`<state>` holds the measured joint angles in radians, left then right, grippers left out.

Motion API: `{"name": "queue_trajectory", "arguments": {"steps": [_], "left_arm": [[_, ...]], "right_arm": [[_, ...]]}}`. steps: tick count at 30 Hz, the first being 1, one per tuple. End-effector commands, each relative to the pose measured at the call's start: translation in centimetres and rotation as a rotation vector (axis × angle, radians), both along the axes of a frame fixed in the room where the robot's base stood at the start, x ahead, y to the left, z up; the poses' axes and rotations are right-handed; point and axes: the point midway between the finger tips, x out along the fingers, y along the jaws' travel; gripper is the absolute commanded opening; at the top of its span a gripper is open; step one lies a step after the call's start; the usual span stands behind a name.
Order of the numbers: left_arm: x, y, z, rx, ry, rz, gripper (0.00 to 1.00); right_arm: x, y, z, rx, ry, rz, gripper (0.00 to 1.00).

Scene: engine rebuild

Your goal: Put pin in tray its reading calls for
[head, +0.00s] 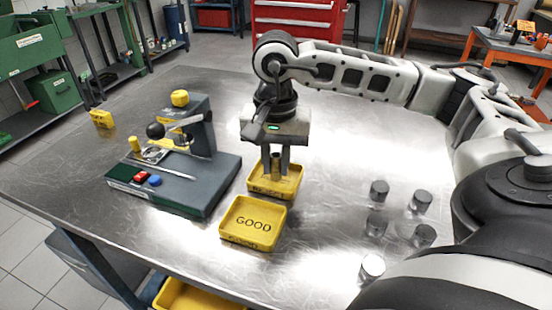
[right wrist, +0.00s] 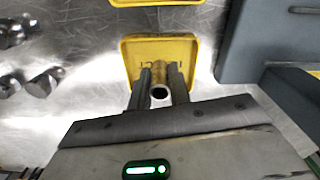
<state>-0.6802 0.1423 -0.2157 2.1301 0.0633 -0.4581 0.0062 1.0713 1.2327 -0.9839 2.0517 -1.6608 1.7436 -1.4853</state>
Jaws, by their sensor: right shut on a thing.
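My right gripper (head: 275,174) is shut on a grey metal pin (right wrist: 159,91), a hollow round piece whose end faces the right wrist camera. It holds the pin over the rear yellow tray (head: 291,190), whose lettering is mostly hidden by the fingers; this tray also shows in the right wrist view (right wrist: 128,50). The front yellow tray (head: 242,233) is marked GOOD and is empty. A dark gauge fixture (head: 205,178) with red and blue buttons stands left of the trays; I cannot read its display. My left gripper is not in view.
Several grey cylinders (head: 379,190) stand on the metal table (head: 330,235) to the right of the trays. A small yellow block (head: 101,119) is at the far left edge. The table behind the trays is clear. A yellow bin (head: 195,296) is below the front edge.

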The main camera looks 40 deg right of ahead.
Motion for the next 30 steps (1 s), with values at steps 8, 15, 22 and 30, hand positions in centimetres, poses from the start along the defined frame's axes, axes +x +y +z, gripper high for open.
{"name": "queue_trajectory", "arguments": {"steps": [8, 15, 22, 30], "left_arm": [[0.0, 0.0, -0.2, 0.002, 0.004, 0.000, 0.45], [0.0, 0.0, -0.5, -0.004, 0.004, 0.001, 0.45], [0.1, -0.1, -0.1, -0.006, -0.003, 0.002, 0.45], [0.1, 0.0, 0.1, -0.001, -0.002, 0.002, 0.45]], "right_arm": [[0.0, 0.0, -0.3, 0.000, -0.001, 0.000, 0.00], [0.0, 0.0, -0.6, 0.000, 0.000, 0.000, 0.41], [0.0, 0.0, -0.6, 0.000, 0.000, 0.000, 0.41], [0.1, 0.0, 1.6, 0.001, -0.004, -0.001, 0.41]]}}
